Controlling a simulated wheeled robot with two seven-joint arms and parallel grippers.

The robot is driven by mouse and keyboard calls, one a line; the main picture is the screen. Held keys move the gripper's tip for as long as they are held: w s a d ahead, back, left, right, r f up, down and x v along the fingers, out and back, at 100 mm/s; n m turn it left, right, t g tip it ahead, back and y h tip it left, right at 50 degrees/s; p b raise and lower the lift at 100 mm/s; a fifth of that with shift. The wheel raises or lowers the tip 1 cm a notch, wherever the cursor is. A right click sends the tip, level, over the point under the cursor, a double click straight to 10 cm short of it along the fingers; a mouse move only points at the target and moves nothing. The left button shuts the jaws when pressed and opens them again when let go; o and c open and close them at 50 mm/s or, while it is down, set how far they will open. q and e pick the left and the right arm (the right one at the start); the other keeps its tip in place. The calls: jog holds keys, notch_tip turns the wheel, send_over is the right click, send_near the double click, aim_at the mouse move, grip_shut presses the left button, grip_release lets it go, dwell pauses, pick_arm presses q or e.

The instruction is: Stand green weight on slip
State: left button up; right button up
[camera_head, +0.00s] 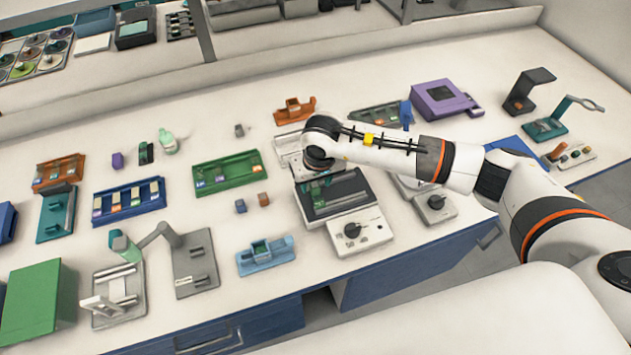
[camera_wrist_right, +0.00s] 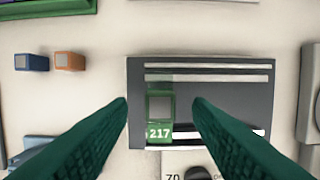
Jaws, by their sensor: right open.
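A green block labelled 217 (camera_wrist_right: 160,132), which looks like the green weight, is on the dark panel (camera_wrist_right: 225,104) of a bench device. It shows small in the head view (camera_head: 320,203). White strips cross the panel; the lower one (camera_wrist_right: 250,133) runs right from beside the block, and I cannot tell which strip is the slip or whether the block rests on it. My right gripper (camera_wrist_right: 160,103) is open over the panel, its green fingers on either side of the block with gaps. My left gripper is not in view.
A blue block (camera_wrist_right: 32,62) and an orange block (camera_wrist_right: 69,61) stand left of the device. A green tray (camera_head: 228,175) lies beyond them. A light blue holder (camera_head: 265,257) stands front left. The device's dial (camera_head: 351,231) is at its front.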

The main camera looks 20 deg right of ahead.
notch_tip(320, 180, up, 11)
jog(key=s+b, duration=0.1)
jog(key=s, duration=0.1)
jog(key=shift+b, duration=0.3)
